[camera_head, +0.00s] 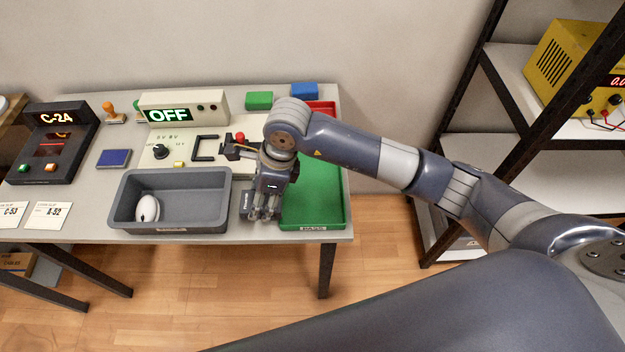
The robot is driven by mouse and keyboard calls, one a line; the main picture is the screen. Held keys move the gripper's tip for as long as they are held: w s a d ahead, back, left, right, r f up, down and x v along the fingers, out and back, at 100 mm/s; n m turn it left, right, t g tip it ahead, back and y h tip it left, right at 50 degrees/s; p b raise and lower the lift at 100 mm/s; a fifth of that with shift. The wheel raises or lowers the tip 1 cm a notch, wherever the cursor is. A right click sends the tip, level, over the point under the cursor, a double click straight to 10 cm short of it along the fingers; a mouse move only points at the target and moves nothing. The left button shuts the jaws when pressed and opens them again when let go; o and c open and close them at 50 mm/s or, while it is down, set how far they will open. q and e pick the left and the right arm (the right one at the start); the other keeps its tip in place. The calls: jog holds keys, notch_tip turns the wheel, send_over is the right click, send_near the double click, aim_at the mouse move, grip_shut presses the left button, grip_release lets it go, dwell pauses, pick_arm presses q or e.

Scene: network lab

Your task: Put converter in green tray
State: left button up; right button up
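The green tray (325,205) lies at the right end of the table, with a label on its front edge that seems to read PASS. A small dark grey box (246,204), which may be the converter, sits on the table between the grey bin and the green tray. My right gripper (264,213) points down just at the right of this box, beside the tray's left wall. It partly hides the box. Whether its fingers are open or touch the box is too small to tell. My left gripper is not in view.
A grey bin (180,229) holds a white mouse-like object (147,208). Behind stands a test panel with an OFF display (169,115). A red tray (322,106) lies behind the green one. A dark C-24 unit (52,140) stands at left. The green tray's visible floor is bare.

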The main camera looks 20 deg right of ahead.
jog(key=w+d+p, duration=0.1)
jog(key=d, duration=0.3)
jog(key=w+d+p, duration=0.1)
jog(key=w+d, duration=0.1)
jog(key=d, duration=0.2)
jog(key=w+d+f+p, duration=0.1)
jog(key=w+d, duration=0.1)
jog(key=d, duration=0.3)
jog(key=shift+p, duration=0.3)
jog(key=shift+d+f, duration=0.1)
notch_tip(320, 180, down, 3)
jog(key=shift+f+p, duration=0.2)
jog(key=shift+p, duration=0.5)
jog(key=shift+w, duration=0.1)
jog(key=shift+f, duration=0.1)
jog(key=o, duration=0.8)
jog(key=shift+f, duration=0.1)
jog(key=o, duration=0.4)
jog(key=shift+o, duration=0.2)
